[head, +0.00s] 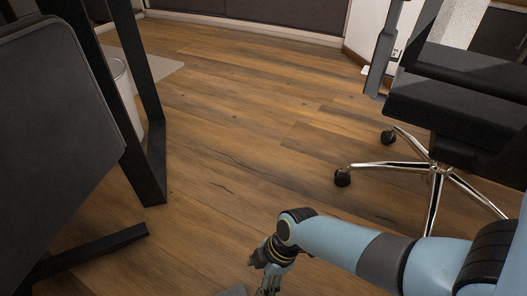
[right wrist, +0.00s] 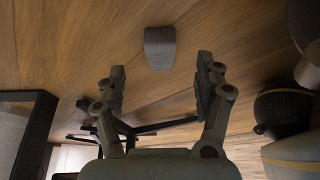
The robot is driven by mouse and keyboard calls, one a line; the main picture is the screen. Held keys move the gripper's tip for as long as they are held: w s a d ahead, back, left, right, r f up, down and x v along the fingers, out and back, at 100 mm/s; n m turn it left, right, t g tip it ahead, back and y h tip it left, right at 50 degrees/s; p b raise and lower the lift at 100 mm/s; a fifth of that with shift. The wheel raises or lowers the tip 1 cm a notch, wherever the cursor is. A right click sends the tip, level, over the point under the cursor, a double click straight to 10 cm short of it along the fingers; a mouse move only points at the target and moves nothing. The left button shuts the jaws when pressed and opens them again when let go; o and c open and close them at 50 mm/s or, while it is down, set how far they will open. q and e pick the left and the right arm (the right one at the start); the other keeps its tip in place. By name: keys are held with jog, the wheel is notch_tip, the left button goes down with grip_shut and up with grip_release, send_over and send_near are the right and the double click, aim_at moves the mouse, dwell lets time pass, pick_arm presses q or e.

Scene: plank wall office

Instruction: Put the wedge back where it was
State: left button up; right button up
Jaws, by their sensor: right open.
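The wedge (right wrist: 160,47) is a small grey block lying on the wood floor in the right wrist view. It sits beyond the fingertips, roughly centred between them and not touching either. A grey piece at the bottom edge of the head view (head: 232,291) looks like the same wedge, mostly cut off. My right gripper (right wrist: 162,76) is open and empty, its two fingers spread apart. In the head view the right gripper (head: 266,282) points down at the bottom, just right of the grey piece. My left gripper is not in view.
An office chair (head: 437,165) with a chrome wheeled base stands at the right. A dark desk frame (head: 155,165) and a dark panel (head: 55,130) are at the left, with a pale bin (head: 122,88) behind. The floor (head: 240,120) between is clear.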

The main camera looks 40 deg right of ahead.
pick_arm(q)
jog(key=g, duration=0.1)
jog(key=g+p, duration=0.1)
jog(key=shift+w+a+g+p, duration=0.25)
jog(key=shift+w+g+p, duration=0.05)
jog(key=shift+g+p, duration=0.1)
pick_arm(e)
jog(key=s+d+r+m+t+h, duration=0.1)
jog(key=r+m, duration=0.3)
jog(key=r, duration=0.4)
jog(key=s+d+r+m+t+h, duration=0.1)
jog(key=s+d+r+m+t, duration=0.2)
jog(key=r, duration=0.6)
jog(key=s+d+r+m+t+h, duration=0.1)
jog(key=s+d+r+m+t, duration=0.1)
jog(key=r, duration=0.7)
jog(key=s+m+t, duration=0.1)
jog(key=m+t, duration=0.1)
jog(key=shift+d+m+h, duration=0.2)
jog(key=shift+m+h, duration=0.1)
jog(key=shift+m, duration=0.1)
pick_arm(q)
jog(key=shift+p, duration=0.35)
pick_arm(e)
jog(key=shift+f, duration=0.1)
